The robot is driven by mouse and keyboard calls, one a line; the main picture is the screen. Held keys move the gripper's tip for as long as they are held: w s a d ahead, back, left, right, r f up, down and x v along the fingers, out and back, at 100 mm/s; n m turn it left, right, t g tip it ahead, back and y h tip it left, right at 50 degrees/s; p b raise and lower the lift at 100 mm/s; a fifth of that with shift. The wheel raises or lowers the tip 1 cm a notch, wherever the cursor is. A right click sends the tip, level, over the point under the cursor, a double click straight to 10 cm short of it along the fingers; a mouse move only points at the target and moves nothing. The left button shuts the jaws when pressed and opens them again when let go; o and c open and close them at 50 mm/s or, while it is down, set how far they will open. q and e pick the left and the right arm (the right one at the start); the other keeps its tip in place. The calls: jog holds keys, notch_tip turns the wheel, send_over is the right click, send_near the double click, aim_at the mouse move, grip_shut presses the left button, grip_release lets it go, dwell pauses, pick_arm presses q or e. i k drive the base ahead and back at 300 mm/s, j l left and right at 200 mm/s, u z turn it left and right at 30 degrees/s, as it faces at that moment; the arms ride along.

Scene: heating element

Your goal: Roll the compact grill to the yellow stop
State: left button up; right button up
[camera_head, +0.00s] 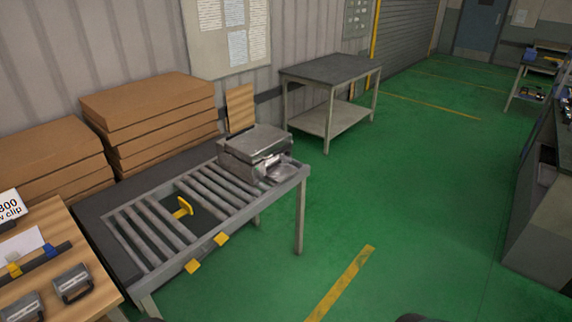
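The compact grill (255,143) is a grey metal box with a closed lid. It sits on the far right end of the roller conveyor (303,172), with a smaller metal part on its right side. The yellow stop (183,208) is an upright yellow piece in a gap between the rollers, left of the grill and apart from it. Several bare rollers lie between the grill and the stop. Neither of my grippers can be made out in the head view.
Yellow tabs (221,239) sit on the conveyor's front rail. Cardboard boxes (150,112) are stacked behind it. A wooden table (92,262) with small metal pieces stands at lower left. A grey table (330,72) stands beyond the conveyor. Green floor (420,200) to the right is clear.

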aim_at(256, 153)
jog(key=i+l+u, duration=0.1)
jog(key=i, duration=0.4)
jog(key=i+l, duration=0.2)
jog(key=i, duration=0.35)
jog(key=i+l+u, duration=0.15)
jog(key=i, duration=0.35)
jog(key=i+l+u, duration=0.1)
jog(key=i+l, duration=0.2)
jog(key=i, duration=0.2)
jog(key=i+l, duration=0.25)
jog(key=i, duration=0.25)
jog(key=u, duration=0.05)
